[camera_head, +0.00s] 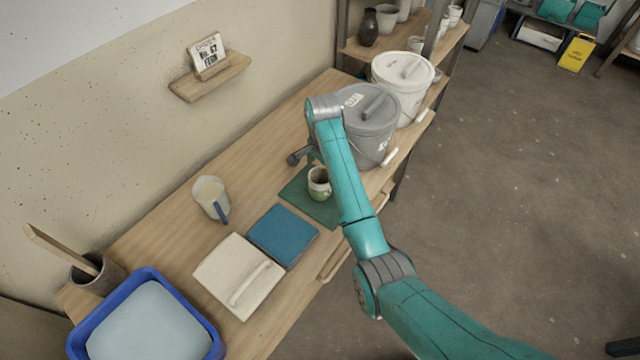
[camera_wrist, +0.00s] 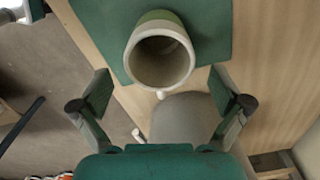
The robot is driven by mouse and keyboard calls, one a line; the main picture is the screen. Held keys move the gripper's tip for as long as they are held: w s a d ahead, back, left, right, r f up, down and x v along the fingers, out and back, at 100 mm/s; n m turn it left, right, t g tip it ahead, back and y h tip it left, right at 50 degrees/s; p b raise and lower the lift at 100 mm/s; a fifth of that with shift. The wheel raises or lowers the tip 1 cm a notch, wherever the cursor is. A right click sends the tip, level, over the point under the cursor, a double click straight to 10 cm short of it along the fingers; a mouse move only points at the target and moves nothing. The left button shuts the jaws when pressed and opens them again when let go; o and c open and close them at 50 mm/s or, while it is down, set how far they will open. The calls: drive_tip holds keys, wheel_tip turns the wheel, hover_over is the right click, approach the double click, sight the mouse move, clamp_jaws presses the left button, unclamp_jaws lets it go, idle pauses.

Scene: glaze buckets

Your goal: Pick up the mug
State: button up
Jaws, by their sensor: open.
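The mug (camera_head: 319,184), cream with a green band, stands upright on a dark green mat (camera_head: 297,192) on the wooden bench. In the wrist view the mug (camera_wrist: 160,55) shows its open, empty-looking mouth, with a small pale handle stub towards me. My gripper (camera_wrist: 160,98) is open, its two fingers spread wide to the left and right, just short of the mug in the picture. Nothing is between the fingertips except the view of the bench and bucket.
A grey lidded bucket (camera_head: 372,130) stands close behind the mug, with a white bucket (camera_head: 404,85) beyond. A jug with a blue handle (camera_head: 210,197), a blue tile (camera_head: 283,236), a cream slab (camera_head: 238,275) and a blue basin (camera_head: 148,320) are on the bench.

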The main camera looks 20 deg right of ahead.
drive_tip(key=shift+f, duration=3.45)
drive_tip(key=c, duration=1.3)
